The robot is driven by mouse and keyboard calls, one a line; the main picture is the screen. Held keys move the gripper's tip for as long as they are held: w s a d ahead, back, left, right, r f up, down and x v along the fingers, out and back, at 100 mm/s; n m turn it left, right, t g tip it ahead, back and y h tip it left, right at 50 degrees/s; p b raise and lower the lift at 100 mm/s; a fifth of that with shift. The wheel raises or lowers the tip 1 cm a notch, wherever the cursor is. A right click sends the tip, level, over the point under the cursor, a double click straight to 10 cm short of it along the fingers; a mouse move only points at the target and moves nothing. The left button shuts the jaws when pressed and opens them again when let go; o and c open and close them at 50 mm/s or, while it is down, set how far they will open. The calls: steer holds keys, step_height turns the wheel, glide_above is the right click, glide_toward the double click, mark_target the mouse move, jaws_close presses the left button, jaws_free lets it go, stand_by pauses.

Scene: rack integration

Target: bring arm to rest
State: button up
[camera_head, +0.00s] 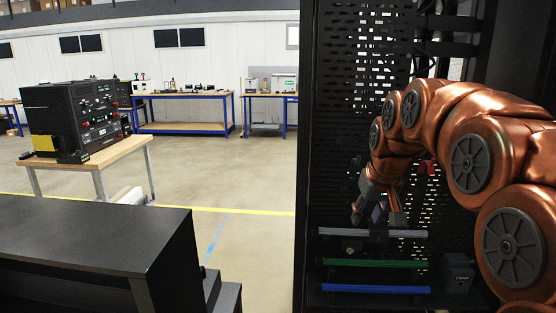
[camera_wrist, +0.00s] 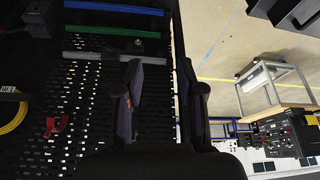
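My copper-coloured arm (camera_head: 455,130) reaches in from the right in the head view and bends down inside the black rack (camera_head: 305,150). My gripper (camera_head: 377,212) points down in front of the perforated panel, just above a grey rail. In the wrist view its two dark fingers (camera_wrist: 162,100) stand apart with a gap between them. I see nothing held in the gap. Whether a fingertip touches the grey rail cannot be told.
Grey (camera_head: 372,232), green (camera_head: 375,263) and blue (camera_head: 375,288) rails cross the rack's lower part. A red piece (camera_wrist: 55,125) and a yellow cable (camera_wrist: 14,116) show in the wrist view. A wooden-topped table (camera_head: 95,160) with black equipment stands left. Open floor lies between.

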steer(key=s+f+g, duration=0.2)
steer(key=s+f, duration=0.4)
steer(key=s, duration=0.6)
steer(key=s+a+f+g, duration=0.1)
steer(key=s+f, duration=0.4)
steer(key=s, duration=0.7)
steer(key=s+f+m+g, duration=0.1)
steer(key=s+f+g, duration=0.2)
steer(key=s, duration=0.9)
step_height(320, 180, down, 4)
steer(key=shift+s+a+r, duration=0.15)
steer(key=shift+s+a, duration=0.15)
